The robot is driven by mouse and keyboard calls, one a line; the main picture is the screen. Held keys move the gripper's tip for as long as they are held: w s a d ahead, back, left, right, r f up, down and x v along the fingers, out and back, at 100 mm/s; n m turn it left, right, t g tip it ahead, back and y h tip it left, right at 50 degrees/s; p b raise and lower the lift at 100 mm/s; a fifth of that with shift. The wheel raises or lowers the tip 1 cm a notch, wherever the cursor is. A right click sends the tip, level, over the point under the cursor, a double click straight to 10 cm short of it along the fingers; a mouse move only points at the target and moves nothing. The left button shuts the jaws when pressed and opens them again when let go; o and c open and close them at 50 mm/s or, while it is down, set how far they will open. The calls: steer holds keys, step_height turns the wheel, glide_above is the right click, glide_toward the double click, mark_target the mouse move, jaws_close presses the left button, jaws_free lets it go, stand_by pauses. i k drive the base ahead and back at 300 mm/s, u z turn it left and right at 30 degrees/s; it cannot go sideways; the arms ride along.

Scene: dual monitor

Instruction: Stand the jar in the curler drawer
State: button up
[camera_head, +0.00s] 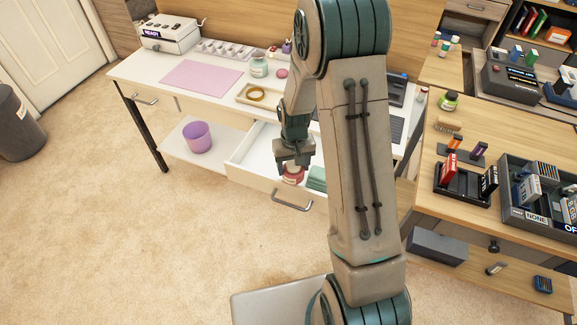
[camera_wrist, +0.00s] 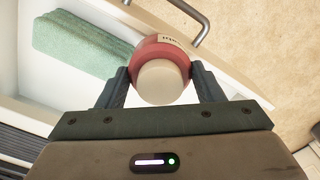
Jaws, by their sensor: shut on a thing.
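The jar is red with a pale lid and a light label, and it shows in the head view (camera_head: 293,177) and the wrist view (camera_wrist: 160,82). My gripper (camera_head: 293,163) is shut on it, with one finger on each side in the wrist view (camera_wrist: 161,76). The lid faces the wrist camera, so the jar looks roughly upright. The white drawer (camera_head: 256,153) is pulled out under the white desk. The jar is over or inside its front part, near the front wall. I cannot tell whether its base touches the drawer floor.
A folded teal cloth-like thing (camera_head: 317,178) lies in the drawer beside the jar; it also shows in the wrist view (camera_wrist: 82,45). The drawer handle (camera_head: 291,200) sticks out in front. A purple bin (camera_head: 198,137) stands on the low shelf to the left.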

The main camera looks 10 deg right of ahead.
mark_target(274, 168)
steer(key=u, duration=1.35)
steer(key=i, duration=0.85)
steer(key=z, duration=2.45)
